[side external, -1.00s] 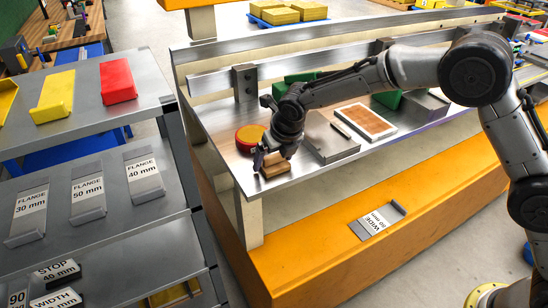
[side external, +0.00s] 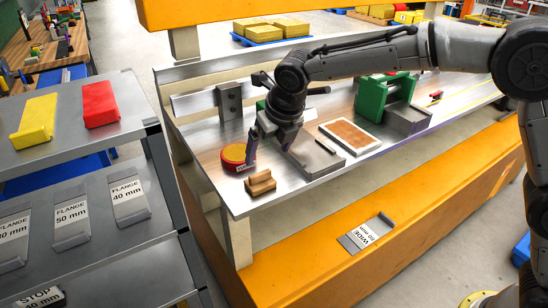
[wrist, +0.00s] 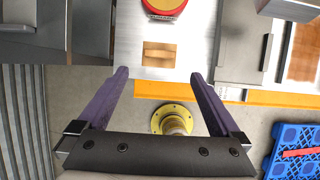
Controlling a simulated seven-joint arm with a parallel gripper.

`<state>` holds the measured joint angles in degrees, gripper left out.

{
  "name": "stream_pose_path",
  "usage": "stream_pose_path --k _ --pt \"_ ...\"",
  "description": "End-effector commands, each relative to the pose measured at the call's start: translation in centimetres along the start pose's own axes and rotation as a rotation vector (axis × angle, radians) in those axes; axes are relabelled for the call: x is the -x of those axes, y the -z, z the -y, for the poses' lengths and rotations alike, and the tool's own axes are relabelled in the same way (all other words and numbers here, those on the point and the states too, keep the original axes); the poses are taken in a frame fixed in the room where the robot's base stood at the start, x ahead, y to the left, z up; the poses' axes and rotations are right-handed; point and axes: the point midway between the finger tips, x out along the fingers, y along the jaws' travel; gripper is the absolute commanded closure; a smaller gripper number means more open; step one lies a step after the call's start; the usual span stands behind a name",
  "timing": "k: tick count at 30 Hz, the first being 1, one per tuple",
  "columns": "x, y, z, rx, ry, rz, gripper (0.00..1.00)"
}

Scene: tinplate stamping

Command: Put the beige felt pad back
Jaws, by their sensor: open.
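A small tan block-like piece (side external: 260,183) with a darker band across it lies near the bench's front left corner. It is the nearest match to the beige felt pad, but I cannot tell its material. It also shows in the wrist view (wrist: 159,54), just beyond and between the fingertips. My gripper (side external: 268,156) is open and empty, above the bench and slightly behind the tan piece. In the wrist view both purple fingers of my gripper (wrist: 160,76) stand wide apart with nothing between them.
A grey plate block (side external: 316,154), a white-framed brown panel (side external: 350,136) and a green press (side external: 384,97) lie to the right. The bench's front edge is close.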

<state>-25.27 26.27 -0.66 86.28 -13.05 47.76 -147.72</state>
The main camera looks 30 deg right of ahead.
Motion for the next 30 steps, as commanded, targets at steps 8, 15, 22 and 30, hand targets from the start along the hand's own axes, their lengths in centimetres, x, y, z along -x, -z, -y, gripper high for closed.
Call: stream_pose_path --k 8,15,22,30 --pt "0.4 0.0 0.0 -0.001 -0.001 0.001 0.00" --pt "3.9 1.2 3.3 -0.293 -0.004 0.009 0.00" --pt "10.4 6.3 10.1 -0.994 -0.014 0.019 0.00" --pt "15.6 15.0 16.0 -1.842 -0.045 0.028 0.00"
